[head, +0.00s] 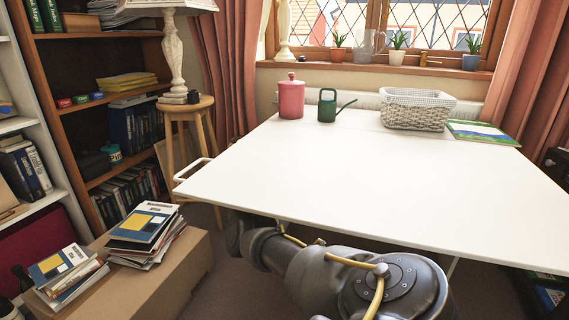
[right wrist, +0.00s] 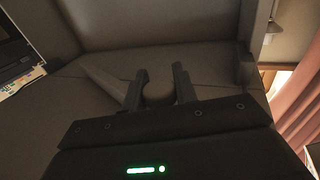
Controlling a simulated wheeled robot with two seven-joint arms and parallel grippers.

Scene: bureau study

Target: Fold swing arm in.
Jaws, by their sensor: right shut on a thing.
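The white table top (head: 370,185) is level and spreads across the middle of the head view. A thin white bar (head: 190,171) sticks out at its left edge; I cannot tell whether it is part of the swing arm. One of my arms reaches left below the front edge of the table, its gripper not visible there. In the right wrist view my right gripper (right wrist: 160,88) is shut on a rounded grey-brown bar (right wrist: 158,93) between its two black fingers. The bar looks like the swing arm, but the view is dark. My left gripper is not in view.
A red canister (head: 291,98), a green watering can (head: 328,106) and a wicker basket (head: 416,112) stand at the table's back. A wooden stool (head: 187,106) with a lamp is at the left. A cardboard box (head: 180,272) with books is at the front left.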

